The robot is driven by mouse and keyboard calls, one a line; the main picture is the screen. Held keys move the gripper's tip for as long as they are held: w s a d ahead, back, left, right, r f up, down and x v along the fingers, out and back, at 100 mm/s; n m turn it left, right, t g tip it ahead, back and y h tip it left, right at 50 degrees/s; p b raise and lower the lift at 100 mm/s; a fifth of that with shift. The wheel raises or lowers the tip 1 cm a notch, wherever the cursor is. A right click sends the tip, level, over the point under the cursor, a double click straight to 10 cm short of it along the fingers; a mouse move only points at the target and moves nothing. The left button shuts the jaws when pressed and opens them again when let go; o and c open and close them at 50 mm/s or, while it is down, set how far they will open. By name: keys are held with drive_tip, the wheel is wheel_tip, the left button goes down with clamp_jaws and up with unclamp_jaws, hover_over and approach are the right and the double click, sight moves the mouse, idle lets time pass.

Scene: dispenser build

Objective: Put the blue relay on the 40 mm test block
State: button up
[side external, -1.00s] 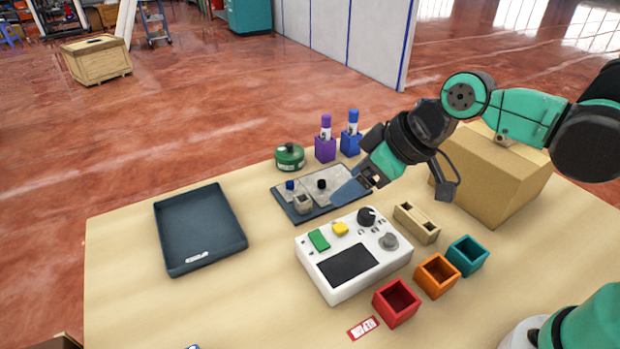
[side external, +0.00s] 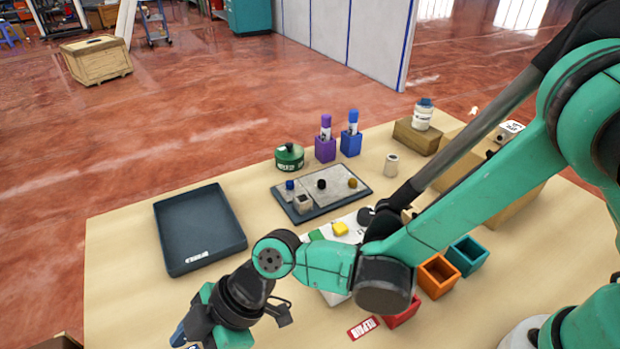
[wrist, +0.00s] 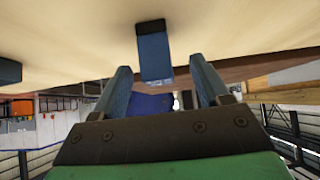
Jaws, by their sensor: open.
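A blue block, which looks like the blue relay (wrist: 154,58), shows in the wrist view against the table, in the gap between my fingertips. My gripper (wrist: 160,72) is open, with one finger to each side of it; I cannot tell whether either touches it. In the side view my gripper (side external: 183,337) is low at the table's front left edge, and my wrist hides the relay. A small white block (side external: 510,131) with dark print sits on the cardboard box at the right; the print is too small to read, so I cannot tell if it is the 40 mm test block.
A dark tray (side external: 200,238) lies on the left, with bare table around it. A plate with small knobs (side external: 333,190), a green round tin (side external: 289,157) and purple and blue holders stand behind. My arm partly covers the white control box (side external: 322,233) and open coloured bins (side external: 438,277).

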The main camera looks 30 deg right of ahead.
drive_tip(key=shift+x, duration=1.35)
clamp_jaws()
drive_tip(key=shift+r, duration=0.15)
wheel_tip(320, 180, up, 19)
drive_tip(key=w+d+m+t+h, duration=0.1)
drive_tip(key=w+d+m+t, duration=0.3)
drive_tip(key=d, duration=0.4)
drive_tip(key=w+d+m+t+h, duration=0.1)
drive_tip(key=w+d+m+t, duration=0.1)
drive_tip(key=w+d+m, duration=0.45)
drive_tip(key=s+d+f+m+t+h, duration=0.1)
drive_tip(key=d+m+t+h, duration=0.2)
drive_tip(key=d, duration=2)
drive_tip(key=m+h, duration=0.4)
drive_tip(key=shift+f, duration=0.2)
